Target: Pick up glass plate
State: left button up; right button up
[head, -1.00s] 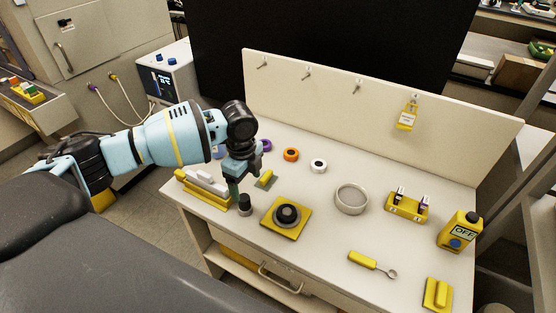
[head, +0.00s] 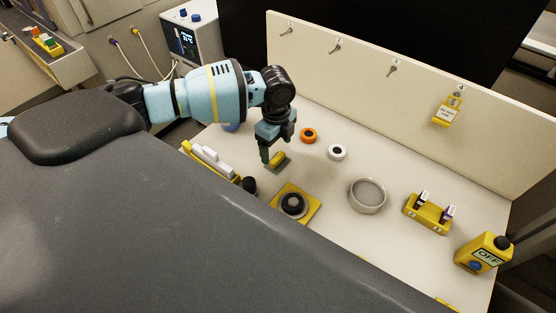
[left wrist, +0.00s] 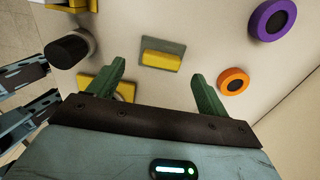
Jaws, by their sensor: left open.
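The glass plate, a small grey-green slab with a yellow grip block, lies flat on the bench and shows in the head view (head: 284,166) and the left wrist view (left wrist: 163,47). My left gripper (head: 276,150) is directly over it in the head view, partly covering it. In the left wrist view its two green fingers (left wrist: 158,75) are open with nothing between them. The plate lies beyond the fingertips, roughly centred between them. I cannot tell the exact height gap.
A pegged back panel (head: 400,95) bounds the bench.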

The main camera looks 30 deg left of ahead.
aim_at(278, 157)
pick_arm(q)
jog(key=shift+w+f, duration=0.1)
jog(key=shift+f, duration=2.45)
jog(key=shift+d, duration=0.1)
jog(key=c, duration=0.8)
jog(key=shift+r, duration=5.05)
jog(key=shift+c, duration=0.2)
